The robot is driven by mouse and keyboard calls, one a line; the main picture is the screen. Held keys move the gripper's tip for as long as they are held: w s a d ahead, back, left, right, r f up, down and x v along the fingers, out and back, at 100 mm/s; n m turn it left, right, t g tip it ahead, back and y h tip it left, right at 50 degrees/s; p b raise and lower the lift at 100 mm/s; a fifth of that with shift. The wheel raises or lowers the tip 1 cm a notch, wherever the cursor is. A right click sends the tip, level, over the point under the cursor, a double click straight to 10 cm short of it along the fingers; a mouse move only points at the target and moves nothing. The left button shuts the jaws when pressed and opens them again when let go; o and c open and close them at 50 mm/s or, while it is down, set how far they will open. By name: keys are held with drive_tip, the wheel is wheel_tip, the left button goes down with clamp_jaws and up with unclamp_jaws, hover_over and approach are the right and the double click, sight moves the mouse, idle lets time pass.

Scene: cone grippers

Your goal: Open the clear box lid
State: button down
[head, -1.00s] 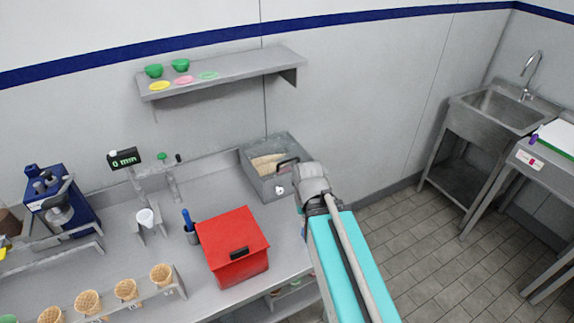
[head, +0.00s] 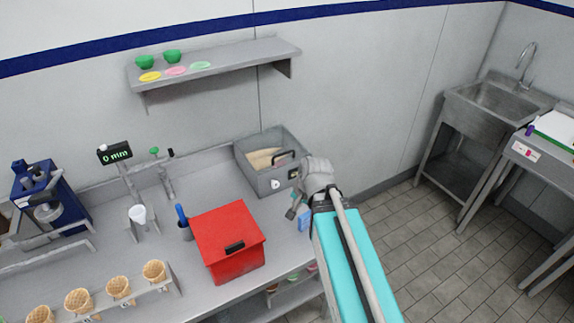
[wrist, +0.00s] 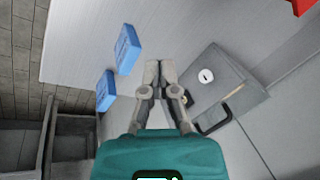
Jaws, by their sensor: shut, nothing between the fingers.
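The clear box (head: 262,182) is a grey, see-through-topped box at the back right of the counter, with tan contents visible inside. A dark handle (head: 284,158) sits on its top at the right side. In the wrist view the box (wrist: 235,82) lies right of my fingers, with its handle (wrist: 214,122) below it. The lid looks down, but its edges are hard to make out. My gripper (head: 291,212) is in front of the box, apart from the handle. In the wrist view my gripper (wrist: 160,66) has its fingertips together, with nothing between them.
Blue blocks (wrist: 127,48) lie near the counter's edge, left of my fingers. A red box (head: 228,240) stands front left of my gripper. A holder with cones (head: 118,288) is further left. A wall shelf (head: 225,62) hangs above the counter.

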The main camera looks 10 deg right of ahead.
drive_tip(key=w+d+r+m+t+y+b, duration=0.1)
drive_tip(key=w+m+t+b, duration=0.3)
drive_tip(key=m, duration=0.9)
drive_tip(key=w+d+r+m+t+y+b, duration=0.1)
drive_tip(key=w+d+m+t+b, duration=0.3)
drive_tip(key=w+m, duration=0.6)
drive_tip(key=shift+m+t+b, duration=0.4)
drive_tip(key=shift+m+t, duration=0.9)
drive_tip(key=shift+m, duration=0.1)
drive_tip(key=b+x, duration=0.3)
drive_tip(key=x, duration=0.7)
